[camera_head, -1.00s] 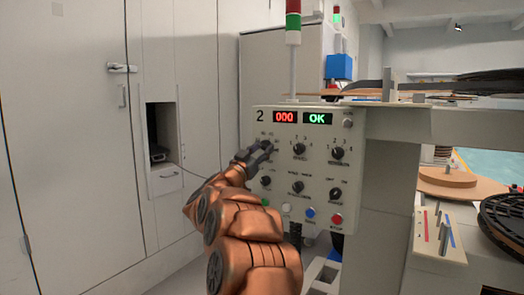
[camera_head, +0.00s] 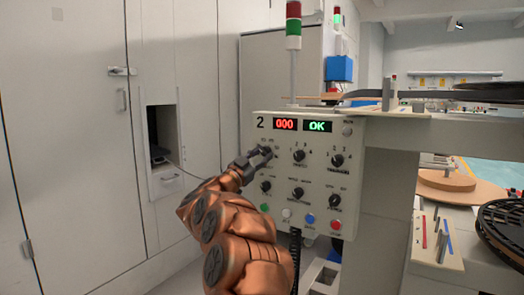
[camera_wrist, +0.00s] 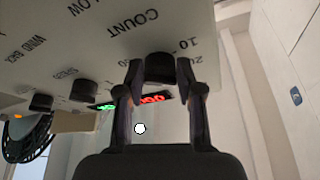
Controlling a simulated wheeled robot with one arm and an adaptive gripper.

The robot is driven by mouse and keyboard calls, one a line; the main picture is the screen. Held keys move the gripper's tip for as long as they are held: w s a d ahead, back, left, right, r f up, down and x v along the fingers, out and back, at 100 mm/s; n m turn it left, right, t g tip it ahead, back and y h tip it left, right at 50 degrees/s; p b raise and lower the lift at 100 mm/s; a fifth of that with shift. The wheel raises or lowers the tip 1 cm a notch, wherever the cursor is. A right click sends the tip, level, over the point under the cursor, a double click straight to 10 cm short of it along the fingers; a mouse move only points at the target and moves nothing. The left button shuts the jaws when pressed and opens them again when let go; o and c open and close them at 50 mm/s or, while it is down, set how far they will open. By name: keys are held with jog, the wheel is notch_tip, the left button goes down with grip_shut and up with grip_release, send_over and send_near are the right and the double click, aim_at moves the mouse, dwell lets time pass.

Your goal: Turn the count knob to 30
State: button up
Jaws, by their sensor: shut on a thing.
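The count knob (camera_wrist: 160,68) is a dark knob on the pale control panel (camera_head: 318,180). In the wrist view it sits between the two fingers of my gripper (camera_wrist: 160,78), which is shut on it. The word COUNT and the numbers 10 and 20 show upside down around it; the fingers cover part of the scale. The knob's pointer cannot be read. In the head view my gripper (camera_head: 262,156) is at the panel's upper left and largely hides the knob. The red display (camera_head: 285,124) reads 000 and the green display (camera_head: 317,126) reads OK.
Coloured push buttons (camera_head: 309,219) line the panel's lower edge. A signal tower (camera_head: 293,40) stands above it. White cabinets (camera_head: 70,150) are on the left, and a bench with reels (camera_head: 447,180) is on the right.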

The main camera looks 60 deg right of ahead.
jog(key=m+g+p, duration=0.1)
jog(key=m, duration=0.2)
jog(key=m+g+y+p, duration=0.1)
jog(key=m+p, duration=0.1)
jog(key=m, duration=0.1)
jog(key=shift+w+r+m+g+y, duration=0.2)
jog(key=shift+m+g+y, duration=0.1)
jog(key=shift+m, duration=0.4)
jog(key=shift+f, duration=0.1)
jog(key=o, duration=1.1)
jog(key=shift+o, duration=0.2)
jog(key=v, duration=1.2)
jog(key=shift+w, duration=0.15)
